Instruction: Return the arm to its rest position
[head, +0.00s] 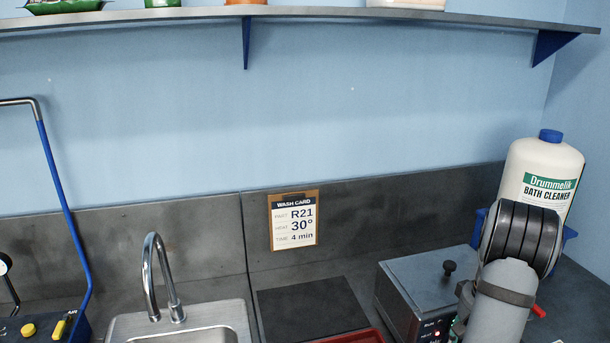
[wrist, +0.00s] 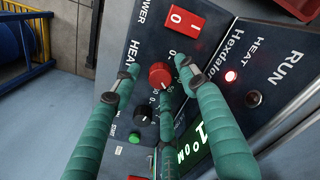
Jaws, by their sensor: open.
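My gripper (wrist: 157,88) shows in the wrist view with its teal fingers spread open. It is in front of the dark control panel (wrist: 220,50) of the bath unit. A red knob (wrist: 160,74) shows between the fingertips; I cannot tell whether any finger touches it. Nothing is held. In the head view my arm (head: 505,300) reaches down at the lower right, in front of the bath unit (head: 425,280). The gripper itself is not clearly visible there.
The panel has a red switch (wrist: 183,18), a lit red lamp (wrist: 231,76) and a green display (wrist: 195,145). A bottle of bath cleaner (head: 540,165) stands behind my arm. Left are a dark plate (head: 310,305), a sink with a tap (head: 160,280) and a wash card (head: 293,220).

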